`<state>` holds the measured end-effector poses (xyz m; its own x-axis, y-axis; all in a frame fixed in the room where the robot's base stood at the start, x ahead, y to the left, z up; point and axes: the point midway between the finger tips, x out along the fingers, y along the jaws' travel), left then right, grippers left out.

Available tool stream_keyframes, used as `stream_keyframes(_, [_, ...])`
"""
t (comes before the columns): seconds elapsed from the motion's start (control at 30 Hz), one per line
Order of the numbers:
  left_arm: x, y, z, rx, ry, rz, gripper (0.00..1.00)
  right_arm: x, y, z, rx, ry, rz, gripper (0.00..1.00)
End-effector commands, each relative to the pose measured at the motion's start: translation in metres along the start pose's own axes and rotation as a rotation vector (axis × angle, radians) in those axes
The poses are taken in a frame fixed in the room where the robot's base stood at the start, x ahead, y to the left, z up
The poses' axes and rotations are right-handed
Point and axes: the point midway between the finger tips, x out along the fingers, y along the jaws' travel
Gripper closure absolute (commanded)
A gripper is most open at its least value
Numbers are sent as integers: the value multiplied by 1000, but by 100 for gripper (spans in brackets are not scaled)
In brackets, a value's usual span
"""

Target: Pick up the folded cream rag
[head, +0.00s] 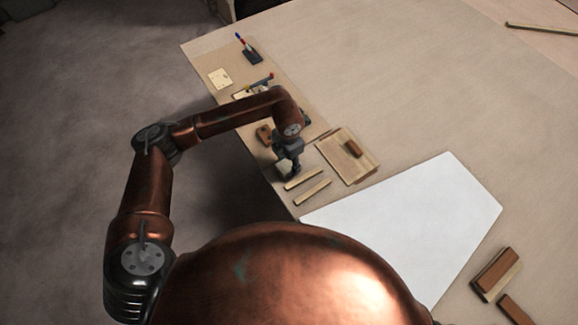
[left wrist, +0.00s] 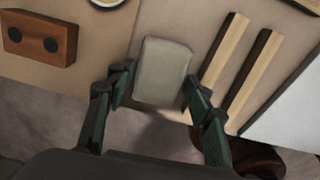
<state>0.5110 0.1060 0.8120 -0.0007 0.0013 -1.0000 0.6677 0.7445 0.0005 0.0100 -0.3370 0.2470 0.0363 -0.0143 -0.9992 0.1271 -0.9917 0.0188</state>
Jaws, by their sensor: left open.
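The folded cream rag (left wrist: 163,72) is a small pale, rounded block at the table's near edge in the left wrist view. In the head view my left gripper (head: 289,172) hangs over that edge and mostly hides the rag (head: 281,168). In the left wrist view my left gripper (left wrist: 157,82) is open, with one green finger on each side of the rag. I cannot tell whether the fingers touch it. My right gripper is not in view.
Two wooden strips (head: 312,192) lie just right of the rag. A brown block with two dark holes (left wrist: 40,37) lies to its left. A wooden board (head: 338,160) carries a small brown block (head: 353,148). A large white sheet (head: 420,225) lies further right.

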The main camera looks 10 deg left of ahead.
Motion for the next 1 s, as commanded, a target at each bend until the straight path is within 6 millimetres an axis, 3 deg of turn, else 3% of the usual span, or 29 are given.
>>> stream_keyframes(0.1, [17,0,0,-1,1,-1,52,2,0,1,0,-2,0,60])
stream_keyframes(0.37, [19,0,1,0,-1,0,53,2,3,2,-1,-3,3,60])
stream_keyframes(0.77, [19,0,1,0,-1,0,80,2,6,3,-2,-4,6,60])
stream_keyframes(1.0, [18,0,1,0,-2,0,81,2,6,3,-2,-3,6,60])
